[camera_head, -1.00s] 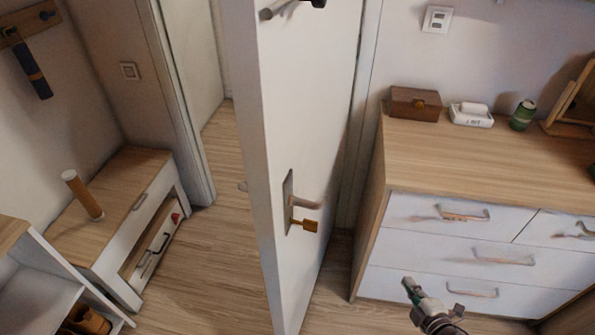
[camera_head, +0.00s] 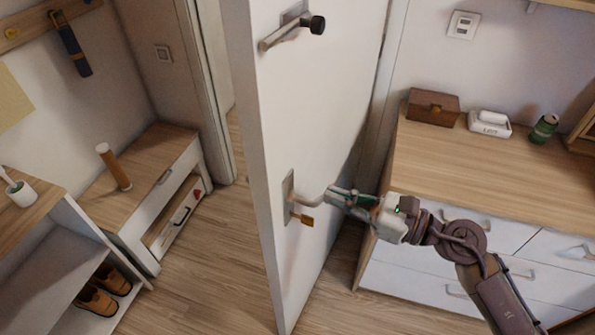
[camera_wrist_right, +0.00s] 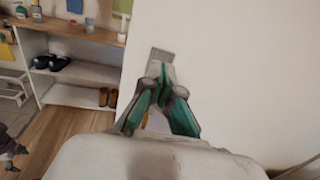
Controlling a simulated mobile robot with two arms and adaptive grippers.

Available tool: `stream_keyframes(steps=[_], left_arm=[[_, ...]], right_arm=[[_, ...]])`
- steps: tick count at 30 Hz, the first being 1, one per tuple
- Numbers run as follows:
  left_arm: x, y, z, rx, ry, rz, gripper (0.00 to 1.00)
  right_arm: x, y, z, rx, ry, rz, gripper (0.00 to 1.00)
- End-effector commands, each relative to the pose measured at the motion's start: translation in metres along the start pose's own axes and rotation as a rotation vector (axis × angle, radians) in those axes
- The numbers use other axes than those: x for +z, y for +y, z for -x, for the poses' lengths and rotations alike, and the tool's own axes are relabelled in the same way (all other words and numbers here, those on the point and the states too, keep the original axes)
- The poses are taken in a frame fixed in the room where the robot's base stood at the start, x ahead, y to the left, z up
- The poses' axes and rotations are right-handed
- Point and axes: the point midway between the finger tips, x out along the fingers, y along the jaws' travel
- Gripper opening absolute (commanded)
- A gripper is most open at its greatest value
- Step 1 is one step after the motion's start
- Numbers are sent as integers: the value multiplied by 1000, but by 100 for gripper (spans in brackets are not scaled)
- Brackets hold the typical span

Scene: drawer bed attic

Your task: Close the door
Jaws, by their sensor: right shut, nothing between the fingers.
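The white door (camera_head: 312,120) stands ajar in the middle of the head view, its free edge toward me. It has a lever handle (camera_head: 310,197) on a grey plate, with a brass key tag (camera_head: 306,220) below. My right gripper (camera_head: 333,195) is shut and empty, its fingertips at the end of the handle; I cannot tell whether they touch. In the right wrist view the fingers (camera_wrist_right: 160,72) are together in front of the door face (camera_wrist_right: 230,60) and hide most of the handle.
A wooden-topped dresser (camera_head: 490,165) stands to the right, behind my right arm. A low bench (camera_head: 140,190) and a shoe shelf (camera_head: 60,265) are at left. Wood floor (camera_head: 215,260) is free between the bench and the door.

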Motion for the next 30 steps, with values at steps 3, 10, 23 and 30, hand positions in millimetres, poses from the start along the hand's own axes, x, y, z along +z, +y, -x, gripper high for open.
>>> stream_keyframes(steps=[3, 10, 23, 30], left_arm=[[-2, 0, 18, 0, 1, 1, 71], [-3, -1, 35, 0, 0, 1, 71], [-3, 2, 38, 3, 0, 3, 71], [-3, 3, 40, 5, -1, 3, 71]], right_arm=[[7, -1, -27, -1, -5, -4, 0], [4, 0, -65, -1, -3, -5, 0], [0, 0, -80, -1, 0, -3, 0], [0, 0, -83, -4, -1, -3, 0]])
